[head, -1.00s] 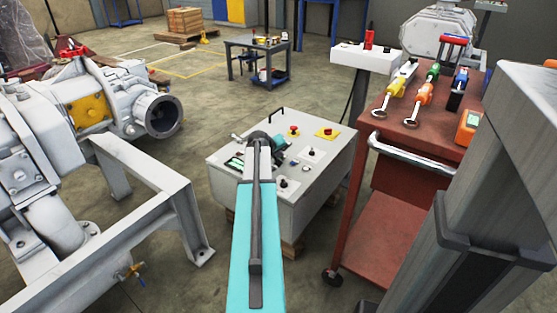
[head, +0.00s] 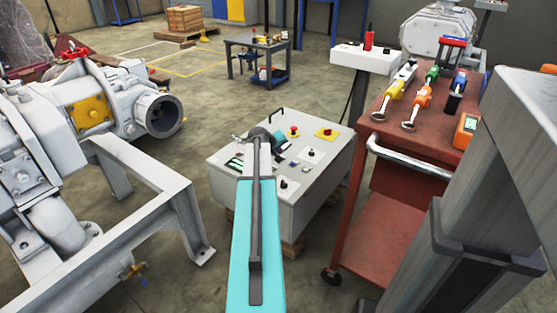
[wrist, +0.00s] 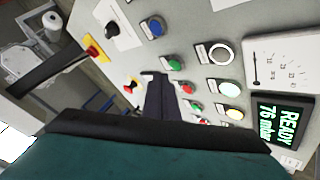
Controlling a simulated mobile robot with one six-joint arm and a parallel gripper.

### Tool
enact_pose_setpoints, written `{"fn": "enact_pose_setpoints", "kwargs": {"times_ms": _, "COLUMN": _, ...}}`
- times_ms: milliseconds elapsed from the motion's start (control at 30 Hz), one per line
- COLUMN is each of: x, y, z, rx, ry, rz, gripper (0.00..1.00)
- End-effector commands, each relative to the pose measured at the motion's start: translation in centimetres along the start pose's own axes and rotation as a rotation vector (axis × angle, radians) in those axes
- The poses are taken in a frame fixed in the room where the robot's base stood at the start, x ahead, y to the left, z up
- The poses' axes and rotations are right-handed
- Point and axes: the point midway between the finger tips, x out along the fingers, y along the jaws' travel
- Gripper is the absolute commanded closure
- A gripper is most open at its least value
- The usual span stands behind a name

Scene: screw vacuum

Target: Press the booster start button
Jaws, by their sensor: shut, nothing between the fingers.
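The light control cabinet (head: 318,203) stands past my arm in the head view; its sloped top carries the buttons. The labels are too small to read, so I cannot tell which one is booster start. My gripper (wrist: 159,79) is shut and empty, its tip over the panel near the green buttons. Contact cannot be made out. In the head view my arm hides the fingertips.
A display (wrist: 279,122) reads READY, 76 mbar, below a gauge (wrist: 283,65). A red tool cart (head: 402,160) stands right of the cabinet. A grey pump frame (head: 150,198) stands left.

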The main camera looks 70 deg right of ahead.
Motion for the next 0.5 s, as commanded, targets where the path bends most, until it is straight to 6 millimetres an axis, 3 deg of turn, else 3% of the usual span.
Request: {"fn": "enact_pose_setpoints", "kwargs": {"times_ms": 500, "x": -2.6, "y": 1.9, "z": -1.9, "rx": 0.0, "ry": 0.001, "rz": 0.0, "gripper": 1.0}}
